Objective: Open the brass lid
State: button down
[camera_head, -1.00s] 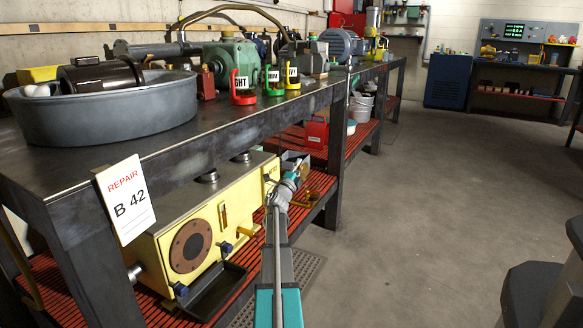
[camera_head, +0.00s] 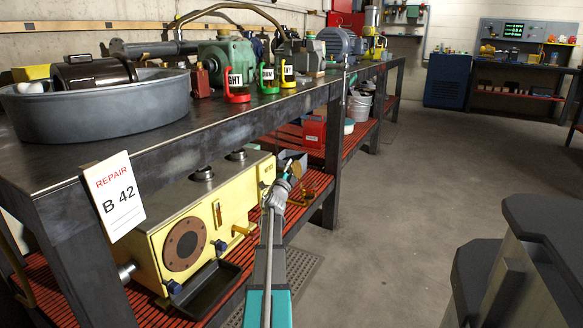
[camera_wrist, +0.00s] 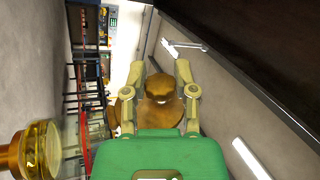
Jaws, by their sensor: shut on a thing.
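My gripper (camera_wrist: 160,82) shows from behind its green body in the wrist view. Its two fingers stand on either side of a rounded brass-brown piece, which looks like the brass lid (camera_wrist: 160,112), and are shut on it. The tilt of the lid and what lies under it are hidden by the gripper. In the head view my arm reaches down to the right end of the yellow gearbox housing (camera_head: 185,220), below the bench top. The fingers and the lid cannot be made out clearly there.
The bench (camera_head: 160,140) overhangs my arm, with its leg (camera_head: 333,165) just to the right. A red slatted shelf (camera_head: 300,205) lies below. An amber and brass fitting (camera_wrist: 35,150) is at lower left in the wrist view. The floor (camera_head: 400,190) to the right is clear.

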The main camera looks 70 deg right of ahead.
jog(key=shift+s+a, duration=0.2)
jog(key=shift+s, duration=0.05)
jog(key=shift+c, duration=1.9)
grip_release()
jog(key=shift+d, duration=0.1)
jog(key=shift+w, duration=0.2)
